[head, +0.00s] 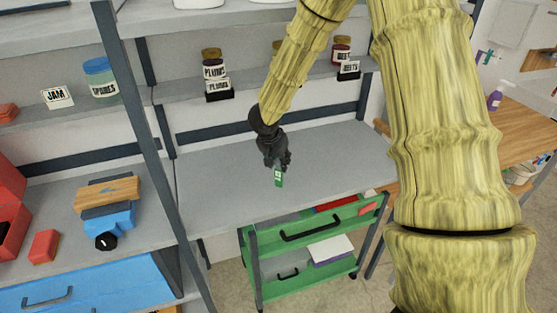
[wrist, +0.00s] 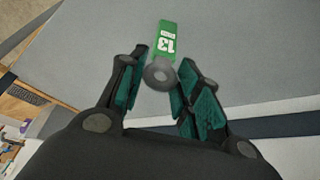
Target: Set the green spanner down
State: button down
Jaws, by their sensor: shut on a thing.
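My gripper (head: 276,163) is black and points down over the grey shelf (head: 225,193). It is shut on the green spanner (head: 279,180), whose green part hangs below the fingers. In the wrist view, the spanner (wrist: 166,42) shows a green handle marked 13 and a grey ring end between the finger pads (wrist: 155,85). The grey shelf surface (wrist: 240,50) lies behind it. I cannot tell whether the spanner touches the shelf.
A green cart (head: 320,262) with drawers stands under the shelf's front edge. Jars (head: 214,70) stand on the shelf above. A grey post (head: 150,140) divides off the left bay, which holds a blue tool (head: 108,218). The shelf around my gripper is bare.

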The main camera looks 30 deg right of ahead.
jog(key=shift+s, duration=0.1)
jog(key=shift+f, duration=0.1)
jog(key=c, duration=1)
grip_release()
jog(key=v, duration=1.2)
jog(key=shift+b, duration=0.45)
jog(key=shift+d, duration=0.1)
